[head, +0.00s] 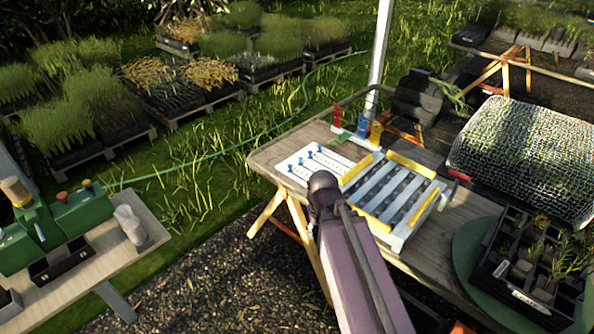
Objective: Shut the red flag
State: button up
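A small red flag (338,116) stands upright at the far edge of the wooden table. Beside it to the right stand a blue flag (363,125) and a yellow flag (376,133), also upright. A green flat piece (342,138) lies low among them, and it looks like a flag lying down. My arm reaches up from the bottom of the picture, and its dark round joint shows in front of the table's near edge. My gripper itself does not show, so its state is hidden.
A white board with blue pegs (312,165) and a slotted tray with yellow bars (411,207) lie on the wooden table (268,158). A red handle (459,176) sticks out at the tray's right. A black crate of seedlings (524,297) stands at right.

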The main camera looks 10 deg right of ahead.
aim_at(337, 115)
jog(key=k, duration=1.3)
jog(key=u, duration=0.5)
jog(key=i, duration=1.65)
jog(key=z, duration=0.5)
jog(key=i, duration=0.4)
jog(key=z, duration=0.3)
